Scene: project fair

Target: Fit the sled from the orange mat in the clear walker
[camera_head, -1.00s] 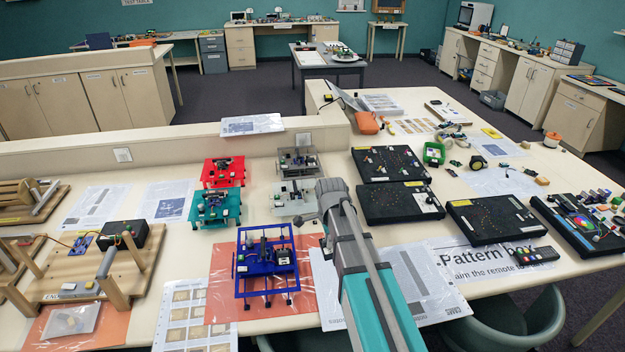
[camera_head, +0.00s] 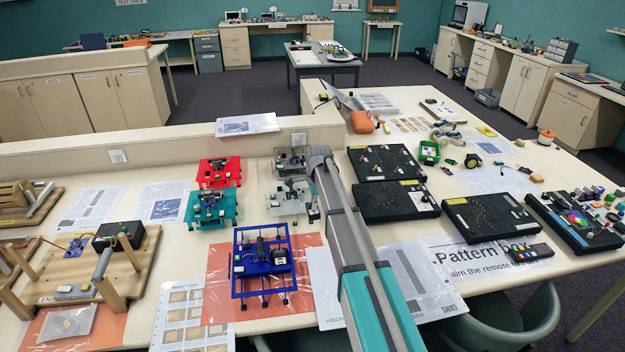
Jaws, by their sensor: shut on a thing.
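My arm reaches from the lower right toward the two pale walkers. My gripper (camera_head: 313,205) is at its far end, mostly hidden by the arm, just right of the white-looking walker (camera_head: 285,203). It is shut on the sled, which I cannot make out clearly. The clear walker, see-through and greyish (camera_head: 291,158), stands behind the white-looking one; the arm's end is at its right side. The orange mat (camera_head: 220,262) lies at the front with a blue walker (camera_head: 262,262) on it. No loose sled shows on that mat.
A red walker (camera_head: 218,172) and a teal walker (camera_head: 209,208) stand left of the pale ones. Black boards (camera_head: 398,201) lie close to the right of the arm. A low partition (camera_head: 190,146) runs behind. A second orange mat (camera_head: 110,330) is at lower left.

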